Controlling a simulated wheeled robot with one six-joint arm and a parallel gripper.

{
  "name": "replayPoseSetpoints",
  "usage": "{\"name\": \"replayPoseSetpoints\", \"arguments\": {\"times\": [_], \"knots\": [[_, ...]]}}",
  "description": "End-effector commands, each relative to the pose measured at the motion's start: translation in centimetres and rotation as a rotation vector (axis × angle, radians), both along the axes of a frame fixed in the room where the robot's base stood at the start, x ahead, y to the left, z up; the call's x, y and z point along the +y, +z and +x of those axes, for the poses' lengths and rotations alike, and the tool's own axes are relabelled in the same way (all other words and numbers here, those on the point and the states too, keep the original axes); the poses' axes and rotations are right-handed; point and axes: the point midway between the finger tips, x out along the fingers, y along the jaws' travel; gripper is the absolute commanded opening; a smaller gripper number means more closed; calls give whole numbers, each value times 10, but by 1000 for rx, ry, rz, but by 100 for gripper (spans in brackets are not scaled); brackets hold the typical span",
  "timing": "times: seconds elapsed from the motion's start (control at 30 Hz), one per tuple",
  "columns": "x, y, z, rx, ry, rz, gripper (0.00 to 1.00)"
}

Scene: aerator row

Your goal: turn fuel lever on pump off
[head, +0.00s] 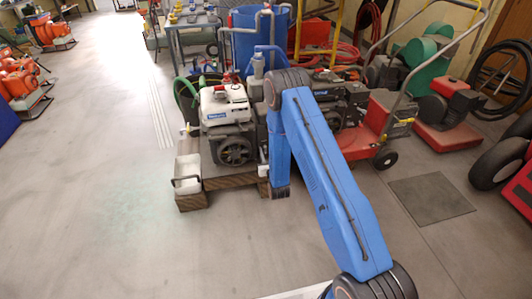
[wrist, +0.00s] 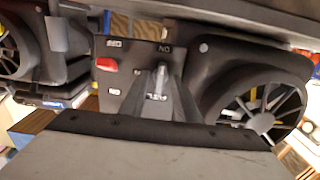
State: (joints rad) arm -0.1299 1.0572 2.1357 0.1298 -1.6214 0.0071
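The pump, with a white-topped engine (head: 225,103), stands on a wooden pallet in the head view. In the wrist view a dark control panel (wrist: 122,88) has upside-down labels, including ON and what looks like FUEL. A pale narrow lever (wrist: 159,78) stands out at the panel's middle, by the ON mark. A red switch (wrist: 106,64) is to its left. Dark tapering shapes flank the lever; I cannot tell whether these are my fingers or pump parts. My arm reaches over to the pump in the head view, and my gripper's tips are hidden there.
Round fan housings sit on both sides of the panel in the wrist view, the right one (wrist: 262,95) close. A red wheeled machine (head: 375,130) is to the right.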

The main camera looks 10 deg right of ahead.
Motion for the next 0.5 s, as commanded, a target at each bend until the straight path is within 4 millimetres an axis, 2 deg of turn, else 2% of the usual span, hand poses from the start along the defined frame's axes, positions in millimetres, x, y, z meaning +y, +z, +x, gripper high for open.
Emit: {"name": "replayPoseSetpoints", "arguments": {"times": [0.2, 0.23, 0.33, 0.5], "knots": [[0, 0, 0, 0, 0, 0, 29], [0, 0, 0, 0, 0, 0, 24], [0, 0, 0, 0, 0, 0, 0], [0, 0, 0, 0, 0, -2, 0]]}}
